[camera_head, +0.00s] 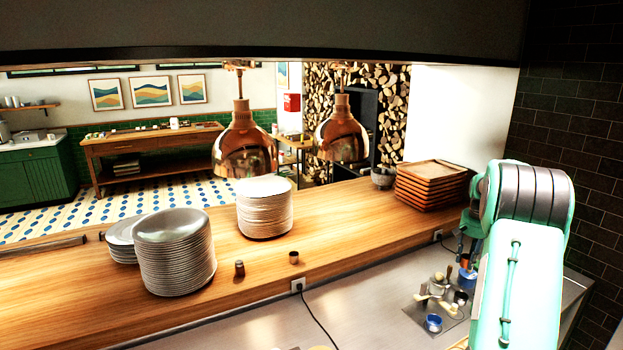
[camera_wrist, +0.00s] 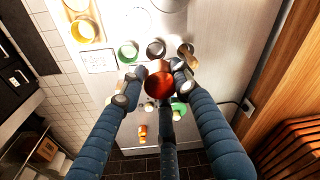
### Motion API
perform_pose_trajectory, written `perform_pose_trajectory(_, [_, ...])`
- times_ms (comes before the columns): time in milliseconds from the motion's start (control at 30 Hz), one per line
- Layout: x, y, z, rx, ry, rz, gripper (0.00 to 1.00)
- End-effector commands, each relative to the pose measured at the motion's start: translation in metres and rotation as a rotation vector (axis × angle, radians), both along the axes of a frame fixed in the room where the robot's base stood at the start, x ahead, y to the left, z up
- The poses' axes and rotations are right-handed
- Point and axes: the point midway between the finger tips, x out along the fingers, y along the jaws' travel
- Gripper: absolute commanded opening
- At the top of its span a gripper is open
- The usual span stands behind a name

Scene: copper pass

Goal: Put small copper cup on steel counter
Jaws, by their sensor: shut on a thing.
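The small copper cup (camera_wrist: 159,84) sits between the blue jointed fingers of my gripper (camera_wrist: 158,92), which is shut on it, in the wrist view. In the head view the gripper (camera_head: 468,249) is at the right, partly hidden by my mint-green arm, with an orange-copper patch (camera_head: 464,260) between the fingers. The steel counter (camera_head: 345,303) runs along the front, below the wooden pass. It shows pale beneath the gripper in the wrist view (camera_wrist: 222,65). I cannot tell whether the cup touches the counter.
Small containers and tools crowd a mat (camera_head: 418,312) on the counter near the gripper. A black cord (camera_head: 318,322) crosses the steel left of them. The wooden pass (camera_head: 340,222) holds plate stacks (camera_head: 178,262), stacked wooden trays (camera_head: 430,186) and two small cups (camera_head: 239,268). Middle steel is mostly clear.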

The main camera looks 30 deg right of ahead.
Motion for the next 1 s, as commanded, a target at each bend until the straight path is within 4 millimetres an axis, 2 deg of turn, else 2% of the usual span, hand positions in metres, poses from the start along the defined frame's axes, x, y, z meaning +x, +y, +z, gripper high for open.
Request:
perform_pose_trajectory(33, [0.020,0.015,0.001,-0.001,0.000,0.027,0.05])
perform_pose_trajectory(200, [0.073,0.062,0.007,-0.001,-0.002,0.106,0.05])
perform_pose_trajectory(500, [0.155,0.156,0.013,-0.001,-0.001,0.243,0.05])
perform_pose_trajectory(700, [0.197,0.227,0.006,0.000,0.000,0.333,0.05])
perform_pose_trajectory(1000, [0.233,0.345,-0.024,0.002,0.001,0.467,0.05])
